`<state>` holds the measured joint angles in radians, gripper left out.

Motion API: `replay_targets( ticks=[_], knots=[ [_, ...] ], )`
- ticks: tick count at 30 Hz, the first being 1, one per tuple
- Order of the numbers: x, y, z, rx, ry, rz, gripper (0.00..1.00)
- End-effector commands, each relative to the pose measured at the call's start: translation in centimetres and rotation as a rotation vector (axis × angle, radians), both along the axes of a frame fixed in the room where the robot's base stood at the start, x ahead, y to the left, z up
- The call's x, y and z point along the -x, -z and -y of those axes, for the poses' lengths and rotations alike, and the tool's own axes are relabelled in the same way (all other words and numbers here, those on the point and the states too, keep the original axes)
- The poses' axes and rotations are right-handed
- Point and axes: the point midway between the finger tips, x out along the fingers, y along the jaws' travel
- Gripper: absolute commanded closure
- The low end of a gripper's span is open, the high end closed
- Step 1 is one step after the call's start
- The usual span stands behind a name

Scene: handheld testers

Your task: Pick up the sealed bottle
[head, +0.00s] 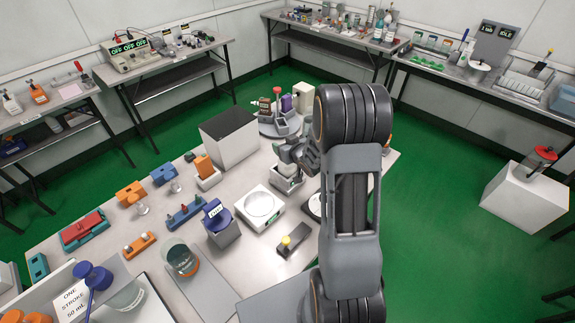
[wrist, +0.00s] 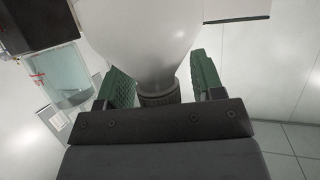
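In the wrist view, a large pale, rounded bottle-like body (wrist: 150,30) narrows to a dark ribbed collar (wrist: 158,93). My gripper (wrist: 166,78) has its two green fingers apart, one on each side of this narrow end. A gap shows between the collar and the right finger; contact on the left cannot be told. In the head view, my gripper (head: 300,152) is low over the table, partly hidden by my arm. I cannot tell which is the sealed bottle.
A grey-white box (head: 230,142) stands left of my gripper. A white scale (head: 260,208), a blue-topped block (head: 222,222) and a glass beaker (head: 181,260) stand nearer on the table. In the wrist view, a clear vessel (wrist: 68,78) is at upper left.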

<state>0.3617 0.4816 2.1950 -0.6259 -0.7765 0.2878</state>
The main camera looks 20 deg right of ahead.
Motion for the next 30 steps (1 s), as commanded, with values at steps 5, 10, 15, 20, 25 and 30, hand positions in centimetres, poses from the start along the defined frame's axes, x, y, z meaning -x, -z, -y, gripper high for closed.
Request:
replay_targets(
  ticks=[5, 10, 15, 20, 25, 30],
  knots=[
    [0.02, -0.01, 0.01, 0.0, 0.0, 0.0, 0.56],
    [0.03, -0.01, 0.01, 0.0, 0.0, 0.0, 0.72],
    [0.03, -0.01, 0.01, 0.0, 0.0, 0.0, 0.89],
    [0.03, -0.01, 0.01, 0.0, 0.0, 0.0, 1.0],
    [0.03, -0.01, 0.01, 0.0, 0.0, 0.0, 1.0],
    [-0.02, -0.12, 0.03, 0.001, 0.0, 0.003, 1.0]
  ],
)
